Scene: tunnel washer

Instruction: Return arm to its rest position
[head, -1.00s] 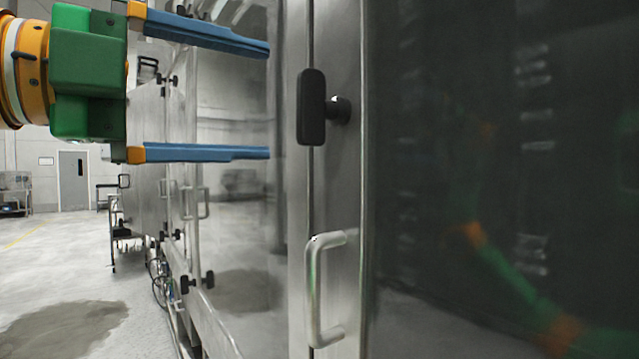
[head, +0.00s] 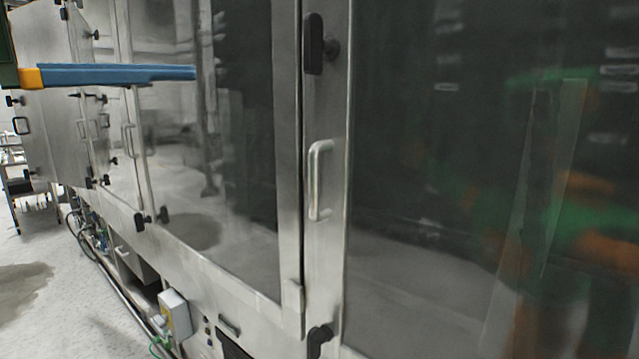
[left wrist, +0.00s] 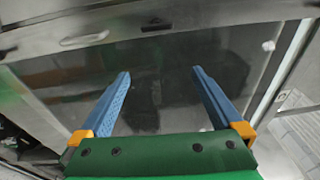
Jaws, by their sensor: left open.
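My left gripper shows in the left wrist view (left wrist: 160,85) with its two blue fingers spread wide and nothing between them. In the head view only one blue finger and a bit of its orange and green mount show at the upper left, in front of the washer's glass. The tunnel washer (head: 292,180) has steel-framed glass doors. A silver bar handle (head: 314,180) and a black latch knob (head: 314,45) sit on the door frame, to the right of my left finger and apart from it. My right gripper is not in view.
A second black latch (head: 318,341) sits low on the frame. A grey control box (head: 175,314), pipes and cables run along the washer's base. Open floor (head: 25,290) lies at the lower left. The dark glass at right shows blurred green and orange reflections.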

